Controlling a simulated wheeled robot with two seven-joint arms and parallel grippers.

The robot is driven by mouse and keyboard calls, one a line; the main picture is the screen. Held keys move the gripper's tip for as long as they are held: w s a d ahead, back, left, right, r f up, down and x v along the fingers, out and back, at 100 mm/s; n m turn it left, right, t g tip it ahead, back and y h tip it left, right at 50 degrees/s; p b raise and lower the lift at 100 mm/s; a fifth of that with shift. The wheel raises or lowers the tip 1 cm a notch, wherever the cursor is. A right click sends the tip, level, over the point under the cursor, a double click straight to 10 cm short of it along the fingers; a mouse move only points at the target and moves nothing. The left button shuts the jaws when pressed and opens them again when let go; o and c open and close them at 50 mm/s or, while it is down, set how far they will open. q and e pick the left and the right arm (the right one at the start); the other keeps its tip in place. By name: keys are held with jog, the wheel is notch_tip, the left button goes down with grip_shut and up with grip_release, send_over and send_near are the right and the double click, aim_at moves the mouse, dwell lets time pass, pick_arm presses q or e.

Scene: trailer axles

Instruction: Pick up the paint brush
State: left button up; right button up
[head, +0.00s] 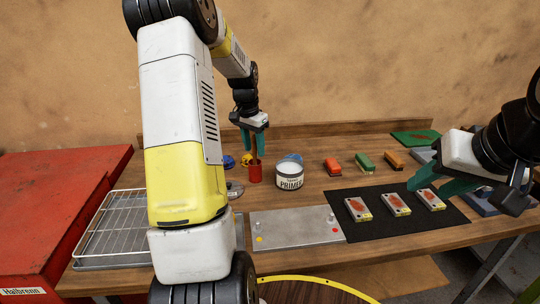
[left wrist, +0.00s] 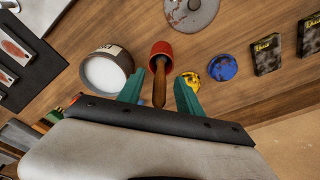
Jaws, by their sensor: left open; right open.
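The paint brush stands in a red cup (head: 255,173), and its brown wooden handle (left wrist: 160,85) sticks up out of it; its bristles are hidden inside. My left gripper (head: 254,142) is open and points down just above the cup. In the left wrist view the handle lies between the two green fingers of the left gripper (left wrist: 159,97), with a gap on both sides. The red cup also shows there (left wrist: 160,49), beyond the fingertips. My right gripper (head: 438,184) is open and empty at the right, over the black mat's right side.
A primer can (head: 289,178) stands close to the right of the cup. Blue (left wrist: 222,67) and yellow (left wrist: 192,90) lumps and a round metal lid (left wrist: 192,14) lie near it. A black mat (head: 385,232) holds three rusty plates. A metal plate (head: 290,228) lies in front.

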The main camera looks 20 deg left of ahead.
pick_arm(q)
jog(key=shift+f, duration=0.25)
grip_shut()
